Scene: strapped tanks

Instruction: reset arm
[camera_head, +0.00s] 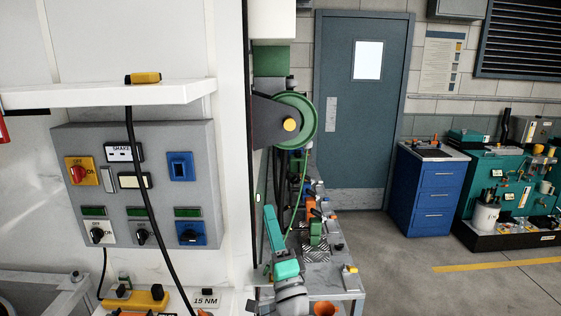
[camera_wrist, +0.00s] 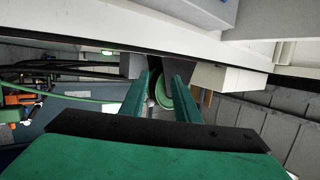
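My gripper (camera_wrist: 165,82) shows in the wrist view with its two teal fingers standing apart. It is open, and I see nothing held between the fingers. Beyond the fingertips is a green wheel (camera_wrist: 163,92), partly hidden by them. In the head view the same green wheel (camera_head: 307,119) hangs on a dark bracket beside the white wall. My teal and grey arm end stands below this wheel, close to the wall's edge; its fingertips are hard to make out there.
A grey control panel (camera_head: 139,184) is on the white wall, under a shelf (camera_head: 107,95) with a black cable hanging across. A cluttered workbench (camera_head: 345,279) lies behind my arm. A blue cabinet (camera_head: 429,190) stands right of a door (camera_head: 361,113). Open floor lies at right.

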